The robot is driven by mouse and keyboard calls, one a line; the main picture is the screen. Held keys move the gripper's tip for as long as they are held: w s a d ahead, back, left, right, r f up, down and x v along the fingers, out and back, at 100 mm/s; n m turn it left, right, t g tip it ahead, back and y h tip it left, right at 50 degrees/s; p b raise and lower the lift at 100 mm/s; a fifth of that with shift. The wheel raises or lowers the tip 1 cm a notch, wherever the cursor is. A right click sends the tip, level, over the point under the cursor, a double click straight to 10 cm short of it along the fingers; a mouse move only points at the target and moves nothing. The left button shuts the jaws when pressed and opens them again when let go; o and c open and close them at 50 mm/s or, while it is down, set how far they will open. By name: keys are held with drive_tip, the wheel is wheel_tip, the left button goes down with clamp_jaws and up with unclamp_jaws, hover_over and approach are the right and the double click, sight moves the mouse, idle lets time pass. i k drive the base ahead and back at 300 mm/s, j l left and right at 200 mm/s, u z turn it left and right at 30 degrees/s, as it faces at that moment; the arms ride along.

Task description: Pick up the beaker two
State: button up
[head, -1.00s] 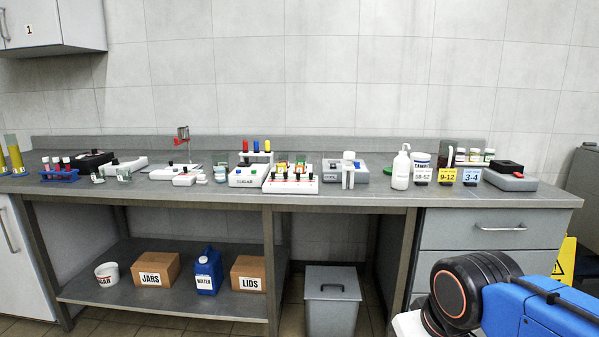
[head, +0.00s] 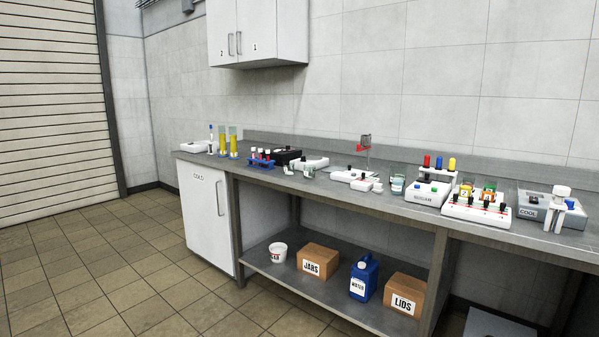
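I cannot tell for sure which vessel is beaker two. Two small clear glass beakers stand near the front of the grey bench top (head: 340,192), a left one (head: 289,169) and a right one (head: 308,171). Any marks on them are too small to read. A third glass vessel (head: 397,185) with a pale label stands farther right. A yellow-labelled vessel (head: 465,189), its mark looking like a 2, stands at a white multi-knob unit (head: 476,213), beside an orange one (head: 488,193). My gripper is not in view.
On the bench are a blue rack (head: 261,163) of tubes, tall yellow cylinders (head: 224,143), a SUGAR unit (head: 420,196) and a COOL unit (head: 535,207). A lower shelf holds boxes and a blue WATER jug (head: 363,278). The tiled floor (head: 130,260) at left is clear.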

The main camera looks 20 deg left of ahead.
sight(290, 167)
drive_tip(key=u, duration=0.35)
drive_tip(key=i+j+u, duration=0.5)
drive_tip(key=i+u, duration=0.25)
drive_tip(key=i, duration=0.2)
